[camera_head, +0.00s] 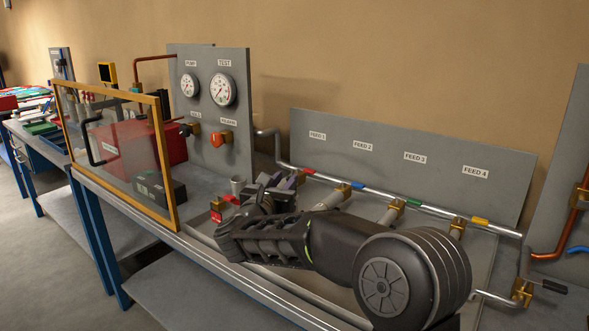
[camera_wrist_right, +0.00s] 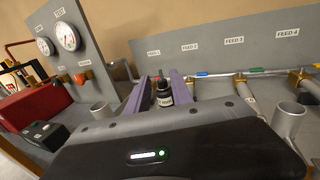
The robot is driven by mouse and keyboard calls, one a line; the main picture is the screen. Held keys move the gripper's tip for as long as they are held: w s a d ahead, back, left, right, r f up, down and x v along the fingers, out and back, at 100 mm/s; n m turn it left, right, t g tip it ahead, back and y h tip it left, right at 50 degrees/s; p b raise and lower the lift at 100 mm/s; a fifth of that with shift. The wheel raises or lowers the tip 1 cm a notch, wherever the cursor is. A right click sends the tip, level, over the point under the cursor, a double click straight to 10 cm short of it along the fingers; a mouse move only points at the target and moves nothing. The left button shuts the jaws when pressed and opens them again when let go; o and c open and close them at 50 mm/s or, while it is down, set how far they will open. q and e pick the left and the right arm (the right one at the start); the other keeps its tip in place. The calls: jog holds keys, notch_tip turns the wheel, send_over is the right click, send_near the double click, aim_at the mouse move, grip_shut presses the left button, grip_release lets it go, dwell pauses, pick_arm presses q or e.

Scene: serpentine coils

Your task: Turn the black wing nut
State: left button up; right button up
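My right gripper (camera_head: 284,184) reaches across the bench from the front, below the FEED 1 label. In the right wrist view, its two purple fingers (camera_wrist_right: 163,92) stand apart, with a small black part (camera_wrist_right: 163,86) showing between them. This looks like the black wing nut; it has a white label below that is too small to read. I cannot tell whether the fingers touch it. In the head view my gripper and arm mostly hide this spot. My left gripper is not in view.
A grey panel (camera_head: 388,160) with FEED labels stands behind a pipe (camera_head: 388,196) with coloured bands. A gauge panel (camera_head: 241,118) with a red-orange knob (camera_head: 217,139) is left of it. A framed clear screen (camera_head: 105,142) stands at the front left. An open metal tube (camera_wrist_right: 101,113) stands left of the fingers.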

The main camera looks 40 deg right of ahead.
aim_at(293, 170)
jog(key=p+x, duration=0.2)
jog(key=x, duration=0.5)
jog(key=shift+w+d, duration=0.2)
jog(key=shift+d, duration=0.05)
jog(key=shift+c, duration=0.2)
grip_shut()
jog(key=shift+f, duration=0.1)
